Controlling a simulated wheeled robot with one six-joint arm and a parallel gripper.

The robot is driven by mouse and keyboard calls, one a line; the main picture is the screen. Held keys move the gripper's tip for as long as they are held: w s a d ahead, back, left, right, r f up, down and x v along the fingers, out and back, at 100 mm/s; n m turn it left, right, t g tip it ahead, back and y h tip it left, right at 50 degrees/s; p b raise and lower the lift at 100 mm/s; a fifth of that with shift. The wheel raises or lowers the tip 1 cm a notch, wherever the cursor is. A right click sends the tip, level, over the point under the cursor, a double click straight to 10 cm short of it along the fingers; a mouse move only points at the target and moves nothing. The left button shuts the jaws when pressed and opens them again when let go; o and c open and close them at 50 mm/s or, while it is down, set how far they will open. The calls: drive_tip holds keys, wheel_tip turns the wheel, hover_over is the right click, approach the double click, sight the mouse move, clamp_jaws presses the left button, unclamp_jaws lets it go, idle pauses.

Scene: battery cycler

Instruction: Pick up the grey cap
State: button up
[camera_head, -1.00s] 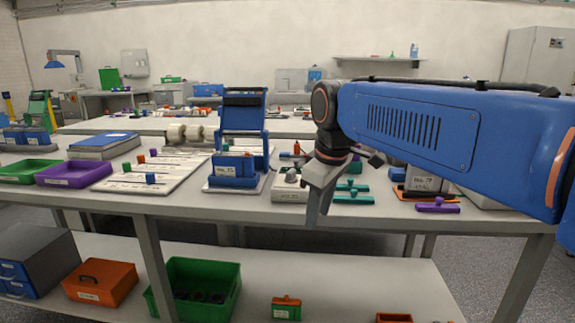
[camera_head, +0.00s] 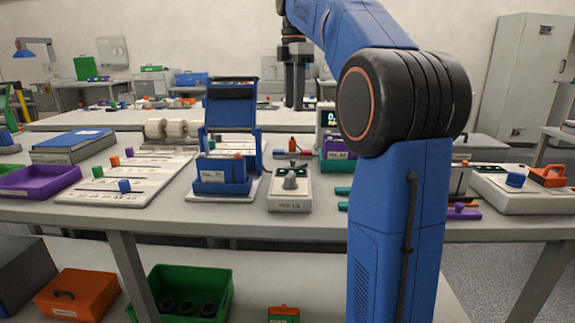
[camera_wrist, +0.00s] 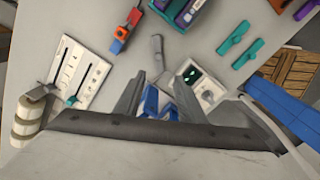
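A small grey elongated piece, which looks like the grey cap (camera_wrist: 157,48), lies on the pale bench in the wrist view, ahead of my fingertips and apart from them. I cannot make it out in the head view. My gripper (camera_wrist: 157,92) is open, with its two fingers apart and nothing seen between them but the scene below.
A white box with a grey knob (camera_head: 291,188) stands beside a blue stand (camera_head: 223,172).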

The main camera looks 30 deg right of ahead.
approach(293, 160)
wheel_tip(293, 160, down, 8)
drive_tip(key=shift+w+f, duration=0.1)
drive_tip(key=shift+f, duration=0.1)
clamp_jaws()
idle(0.7)
